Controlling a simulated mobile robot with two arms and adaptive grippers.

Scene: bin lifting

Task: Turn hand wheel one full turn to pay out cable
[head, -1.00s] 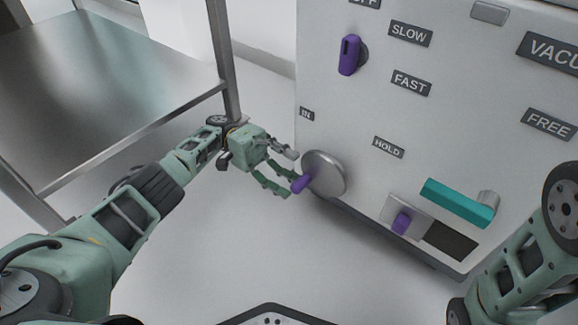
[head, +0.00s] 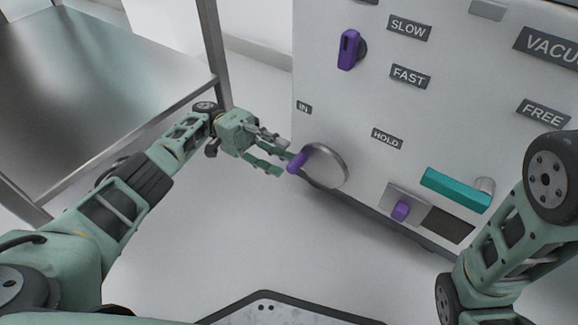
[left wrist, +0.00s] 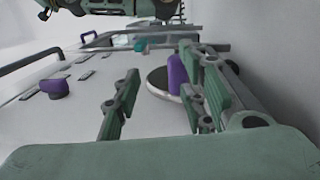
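The hand wheel is a round grey disc (head: 326,166) low on the left of the white panel, with a purple handle (head: 297,162) on its left side. My left gripper (head: 283,158) is just left of the handle, fingers pointing at it. In the left wrist view, the purple handle (left wrist: 177,75) shows between the two green fingers, nearer the right one, with a wide gap to the left one. The fingers are apart; whether the right one touches the handle I cannot tell. My right gripper is out of the head view; only that arm shows at the right.
The panel has a purple knob (head: 348,50) above, and a teal handle (head: 455,189) and a small purple slider (head: 400,211) to the wheel's right. A metal table (head: 90,75) stands at the left, its leg close behind my left wrist. The floor below the wheel is clear.

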